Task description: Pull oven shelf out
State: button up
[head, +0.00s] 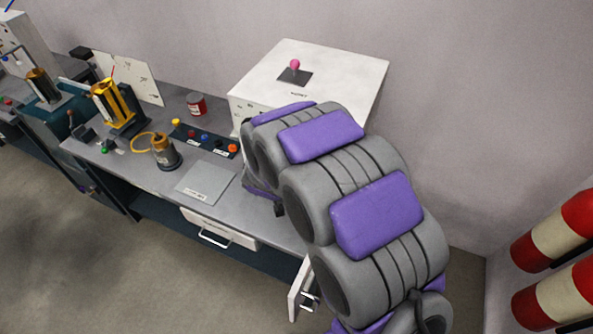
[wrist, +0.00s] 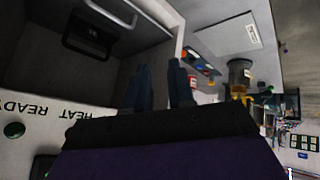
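The white oven (head: 335,70) stands at the back right of the bench in the head view. My arm covers most of its front there and hides my gripper. In the wrist view, which is turned over, the dark oven cavity (wrist: 55,60) is open at the upper left. I cannot tell clearly where the shelf's edges lie. My gripper (wrist: 161,72) has two dark fingers apart, with nothing visible between them. It is near the oven opening, apart from the bar.
The oven's front panel (wrist: 45,112) carries upside-down lettering. The bench holds a grey plate (head: 206,182), a brass pump (head: 166,152) and a red can (head: 196,104). A drawer (head: 218,228) sits below.

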notch_tip(320, 180, down, 12)
jog(key=d+n+t+h, duration=0.2)
jog(key=n+t+h, duration=0.4)
jog(key=t+h, duration=0.1)
jog(key=x, duration=0.5)
jog(key=b+x, duration=0.1)
jog(key=x, duration=0.5)
jog(key=d+b+x, duration=0.1)
jog(key=x, duration=0.4)
jog(key=shift+w+d+r, duration=0.1)
jog(key=shift+w+r, duration=0.1)
jog(key=shift+r, duration=0.05)
grip_shut()
jog(key=shift+s, duration=0.1)
